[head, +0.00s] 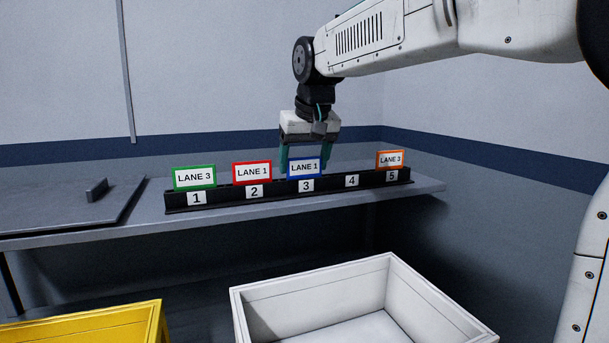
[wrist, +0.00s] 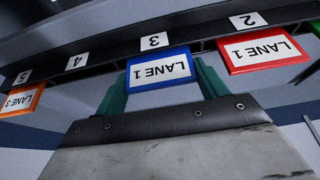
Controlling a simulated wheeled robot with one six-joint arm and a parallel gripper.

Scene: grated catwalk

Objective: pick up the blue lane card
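The blue lane card (head: 304,167), marked LANE 1, stands upright in slot 3 of the black rack (head: 233,198). It also shows near the middle of the wrist view (wrist: 159,69). My gripper (head: 307,155) is open at the card, pointing down, with its teal fingers apart. One finger shows at each side of the card, partly hidden behind it in the wrist view. I see no finger closed on the card, and I cannot tell whether either touches it.
A red LANE 1 card (head: 252,172) stands in slot 2, a green LANE 3 card (head: 194,177) in slot 1, and an orange LANE 3 card (head: 390,159) in slot 5. Slot 4 is empty. A white bin (head: 310,280) and a yellow bin (head: 90,322) stand in front.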

